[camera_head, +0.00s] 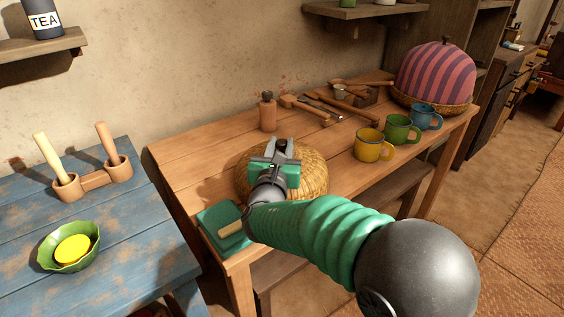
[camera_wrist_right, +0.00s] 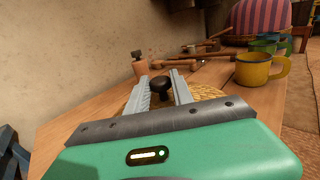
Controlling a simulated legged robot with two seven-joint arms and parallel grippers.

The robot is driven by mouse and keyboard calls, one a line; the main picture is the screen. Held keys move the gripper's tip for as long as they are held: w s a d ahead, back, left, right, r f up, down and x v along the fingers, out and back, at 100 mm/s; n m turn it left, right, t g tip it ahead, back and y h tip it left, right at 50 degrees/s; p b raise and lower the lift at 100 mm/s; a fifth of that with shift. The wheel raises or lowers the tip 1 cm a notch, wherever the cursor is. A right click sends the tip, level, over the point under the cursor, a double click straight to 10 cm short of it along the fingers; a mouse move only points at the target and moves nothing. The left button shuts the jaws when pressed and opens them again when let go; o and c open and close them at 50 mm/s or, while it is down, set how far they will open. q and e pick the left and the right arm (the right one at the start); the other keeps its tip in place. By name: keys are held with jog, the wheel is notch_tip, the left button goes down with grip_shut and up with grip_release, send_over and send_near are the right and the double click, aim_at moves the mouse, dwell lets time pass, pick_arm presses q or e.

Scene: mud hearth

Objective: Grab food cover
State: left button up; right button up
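A round woven straw dome (camera_head: 313,178), which looks like a food cover, sits on the wooden table below my right gripper (camera_head: 280,150). In the right wrist view, its dark knob (camera_wrist_right: 162,85) shows between the two fingers of my right gripper (camera_wrist_right: 160,88). The fingers are apart, with gaps beside the knob, so the gripper is open. My gripper hides much of the dome in both views. A second dome, pink and purple striped (camera_head: 436,72), stands on a woven tray (camera_head: 412,104) at the table's far right end. My left gripper is not in view.
Yellow (camera_head: 368,146), green (camera_head: 398,131) and blue (camera_head: 424,117) mugs stand along the table's right edge. A blue table (camera_head: 120,235) with a green bowl (camera_head: 52,258) is at left.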

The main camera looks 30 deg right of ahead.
jog(key=shift+a, duration=0.15)
grip_shut()
jog(key=shift+r, duration=0.1)
